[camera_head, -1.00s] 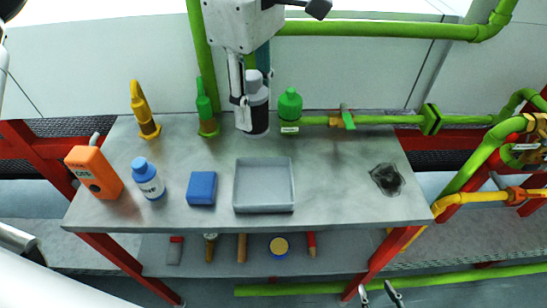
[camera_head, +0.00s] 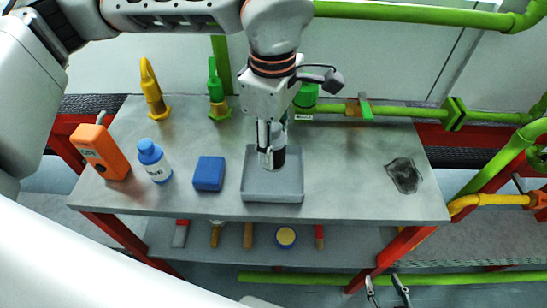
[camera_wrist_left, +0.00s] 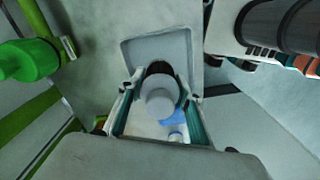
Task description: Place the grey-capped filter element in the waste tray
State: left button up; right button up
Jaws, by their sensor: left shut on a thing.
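My left gripper (camera_head: 270,145) is shut on the filter element (camera_head: 279,158) and points down over the waste tray. The filter's dark lower body shows below the fingers in the head view. Its round grey cap (camera_wrist_left: 160,102) shows between the fingers in the left wrist view. The waste tray (camera_head: 272,197) is a shallow grey square tray on the bench; it also shows in the left wrist view (camera_wrist_left: 158,47). I cannot tell whether the filter touches the tray floor. My right gripper (camera_head: 386,291) is at the bottom edge, its fingers apart and empty.
A blue block (camera_head: 209,174), a blue-capped bottle (camera_head: 154,162) and an orange device (camera_head: 101,152) stand left of the tray. A green-capped fitting (camera_head: 306,97) stands behind it. The bench between tray and stain is clear.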

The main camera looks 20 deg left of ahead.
aim_at(273, 126)
pick_arm(q)
jog(key=shift+f, duration=2.2)
jog(key=shift+f, duration=0.1)
jog(key=o, duration=1.2)
jog(key=shift+f, duration=0.1)
notch_tip(273, 126, up, 12)
jog(key=shift+r, duration=0.2)
